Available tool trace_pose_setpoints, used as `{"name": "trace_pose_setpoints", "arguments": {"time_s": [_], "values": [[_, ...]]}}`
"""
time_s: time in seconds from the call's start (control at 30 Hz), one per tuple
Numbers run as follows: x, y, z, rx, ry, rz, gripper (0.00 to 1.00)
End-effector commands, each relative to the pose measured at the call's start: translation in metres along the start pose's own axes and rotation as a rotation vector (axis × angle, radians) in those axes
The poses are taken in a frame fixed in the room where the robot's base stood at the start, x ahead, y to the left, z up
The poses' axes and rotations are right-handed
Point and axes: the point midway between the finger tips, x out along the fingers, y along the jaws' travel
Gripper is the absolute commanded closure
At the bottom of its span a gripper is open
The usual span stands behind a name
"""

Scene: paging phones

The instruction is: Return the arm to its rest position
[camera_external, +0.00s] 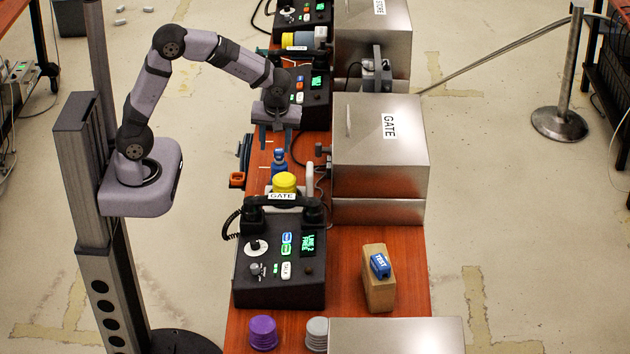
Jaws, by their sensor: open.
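My gripper (276,127) hangs above the wooden bench (400,245), fingers pointing down, between the near and middle phone consoles. It is open and I see nothing held in it. A small blue bottle-like object (279,162) stands on the bench just below the gripper, apart from it as far as I can tell. The near phone console (275,285) has a black handset (310,211) lying across its back, a GATE label and a lit green screen. A yellow round stack (284,183) stands behind the handset. The middle console (316,100) is partly hidden by my arm.
Metal boxes (380,150) line the bench's right side, one marked GATE. A wooden block (377,285) with a blue TEST tag stands front right. Purple (263,331) and grey (317,333) stacks sit at the front. A post (560,110) stands on the floor at right. Floor left of the bench is mostly clear.

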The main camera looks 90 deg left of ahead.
Motion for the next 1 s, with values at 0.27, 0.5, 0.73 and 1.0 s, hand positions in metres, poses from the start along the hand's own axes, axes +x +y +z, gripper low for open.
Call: {"name": "trace_pose_setpoints", "arguments": {"time_s": [0.27,0.5,0.73,1.0], "values": [[-0.023,-0.045,0.082,0.639,-0.113,0.093,0.58],[-0.032,-0.091,0.138,1.143,-0.162,0.205,0.58],[-0.033,-0.119,0.165,1.426,-0.17,0.279,0.58],[-0.032,-0.127,0.172,1.504,-0.169,0.3,0.58]]}}
